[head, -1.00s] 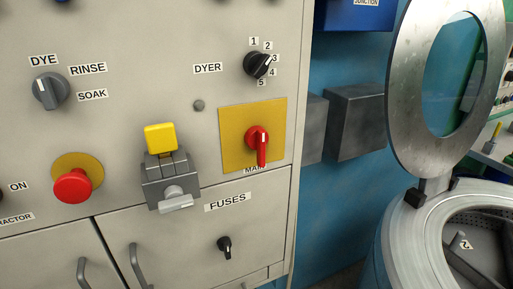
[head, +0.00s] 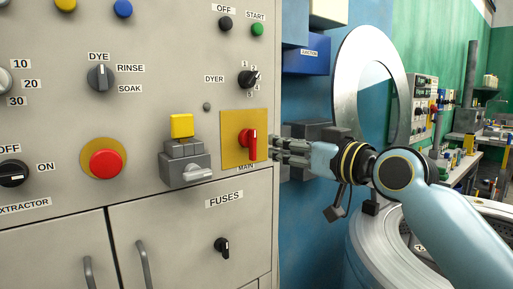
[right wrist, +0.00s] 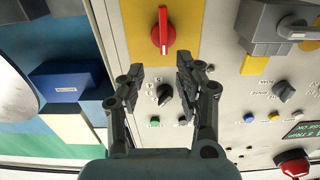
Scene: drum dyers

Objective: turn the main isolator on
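The main isolator is a red rotary handle (head: 249,143) on a yellow plate (head: 232,152), above the label "MAIN". Its handle stands upright, in line with the plate's long sides. In the right wrist view the red handle (right wrist: 162,30) lies ahead of the fingertips, with clear space between. My right gripper (head: 278,151) is just right of the yellow plate at handle height, at the panel's right edge. The right wrist view shows its two fingers (right wrist: 160,78) apart with nothing between them. My left gripper is not in view.
A grey lever switch with a yellow block (head: 182,126) sticks out left of the isolator. A red emergency button (head: 105,163) and the dyer selector (head: 248,79) are nearby. A steel drum with a raised round lid (head: 345,80) stands right, behind my right arm.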

